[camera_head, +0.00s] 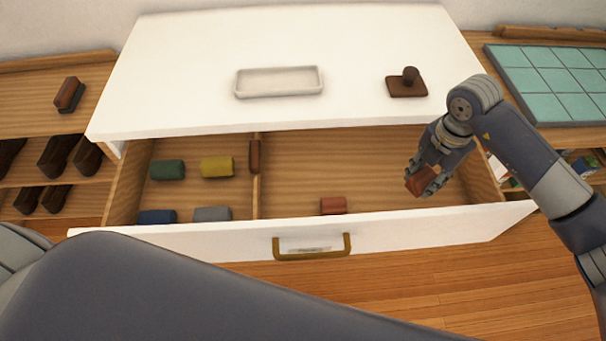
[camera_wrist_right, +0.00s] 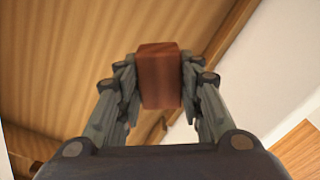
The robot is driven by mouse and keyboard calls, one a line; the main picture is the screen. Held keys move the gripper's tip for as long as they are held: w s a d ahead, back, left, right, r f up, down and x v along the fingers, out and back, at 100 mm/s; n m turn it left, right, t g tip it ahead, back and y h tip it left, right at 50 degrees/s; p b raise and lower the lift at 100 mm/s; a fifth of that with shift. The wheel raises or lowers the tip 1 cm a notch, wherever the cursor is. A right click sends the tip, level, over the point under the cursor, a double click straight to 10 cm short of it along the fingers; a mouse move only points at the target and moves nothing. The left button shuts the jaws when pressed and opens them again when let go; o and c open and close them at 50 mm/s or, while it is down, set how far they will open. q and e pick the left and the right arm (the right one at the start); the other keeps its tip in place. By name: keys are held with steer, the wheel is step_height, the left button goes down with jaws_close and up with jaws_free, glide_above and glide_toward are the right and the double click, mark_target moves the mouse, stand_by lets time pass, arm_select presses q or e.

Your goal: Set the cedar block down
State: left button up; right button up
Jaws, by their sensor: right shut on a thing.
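My right gripper (camera_head: 428,178) is shut on a reddish-brown cedar block (camera_head: 418,185). It holds the block over the right compartment of the open drawer (camera_head: 340,165). In the right wrist view the block (camera_wrist_right: 158,78) sits between the two fingers of the gripper (camera_wrist_right: 158,88), with wood behind it. I cannot tell whether the block touches the drawer floor. A similar reddish block (camera_head: 333,205) lies in the right compartment near the drawer front. My left gripper is out of view; only my left arm crosses the bottom of the head view.
The left compartment holds a green roll (camera_head: 167,170), a yellow roll (camera_head: 217,167), a blue roll (camera_head: 157,216) and a grey roll (camera_head: 211,214). A brown piece (camera_head: 254,157) is at the divider. The white top (camera_head: 350,60) bears a white tray (camera_head: 278,94). The right compartment's middle is clear.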

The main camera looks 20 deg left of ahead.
mark_target(405, 206)
steer(key=shift+w+f+m, duration=0.15)
steer(key=shift+f+m, duration=0.25)
steer(key=shift+m, duration=0.4)
step_height(405, 206, down, 10)
steer(key=shift+r+p, duration=0.15)
steer(key=shift+p, duration=0.25)
steer(key=shift+f, duration=0.25)
steer(key=o, duration=1)
steer(key=shift+c, duration=0.2)
